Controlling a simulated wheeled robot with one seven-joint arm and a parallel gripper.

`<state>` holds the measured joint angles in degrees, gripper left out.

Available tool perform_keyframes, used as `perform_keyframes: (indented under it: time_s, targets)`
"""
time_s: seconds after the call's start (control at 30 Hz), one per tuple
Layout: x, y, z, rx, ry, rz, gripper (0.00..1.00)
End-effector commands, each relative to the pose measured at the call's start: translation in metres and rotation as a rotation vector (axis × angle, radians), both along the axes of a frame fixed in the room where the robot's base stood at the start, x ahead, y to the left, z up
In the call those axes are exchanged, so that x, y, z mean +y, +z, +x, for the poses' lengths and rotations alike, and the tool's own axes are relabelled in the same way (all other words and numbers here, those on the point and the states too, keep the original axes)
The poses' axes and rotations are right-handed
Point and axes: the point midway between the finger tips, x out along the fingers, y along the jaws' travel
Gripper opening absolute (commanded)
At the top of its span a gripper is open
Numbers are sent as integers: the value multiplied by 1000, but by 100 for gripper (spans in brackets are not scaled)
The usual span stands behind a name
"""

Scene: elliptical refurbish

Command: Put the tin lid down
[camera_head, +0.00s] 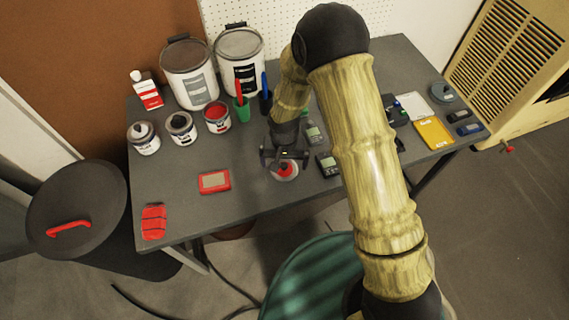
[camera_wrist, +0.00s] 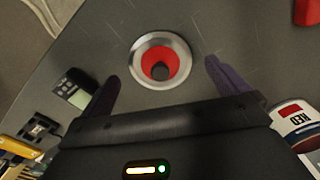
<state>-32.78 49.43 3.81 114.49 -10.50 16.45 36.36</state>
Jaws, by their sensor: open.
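The tin lid (camera_head: 288,172) lies on the grey table near its front edge. My gripper (camera_head: 284,159) is just above and behind the lid in the head view. In the wrist view my gripper (camera_wrist: 160,72) has its two dark fingers spread wide, one on each side of the lid, with clear gaps. Nothing is held. An open tin with red paint (camera_head: 216,117) stands behind and to the left.
Several other tins stand at the back left, with two big buckets (camera_head: 190,75) behind them. A red-framed device (camera_head: 214,182) and red block (camera_head: 153,222) lie left of the lid. Small meters (camera_head: 327,164) lie close on its right. The table (camera_head: 250,200) is bare at front centre.

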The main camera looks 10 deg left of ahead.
Motion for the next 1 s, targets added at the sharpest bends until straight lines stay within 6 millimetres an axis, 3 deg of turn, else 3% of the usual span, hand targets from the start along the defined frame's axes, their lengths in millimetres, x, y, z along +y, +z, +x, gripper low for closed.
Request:
perform_keyframes:
  time_s: [0.5, 0.7, 1.0]
  targets:
    - [1, 91, 1, -3, 1, 1, 100]
    - [0, 103, 0, 0, 0, 0, 100]
    - [0, 102, 0, 0, 0, 0, 100]
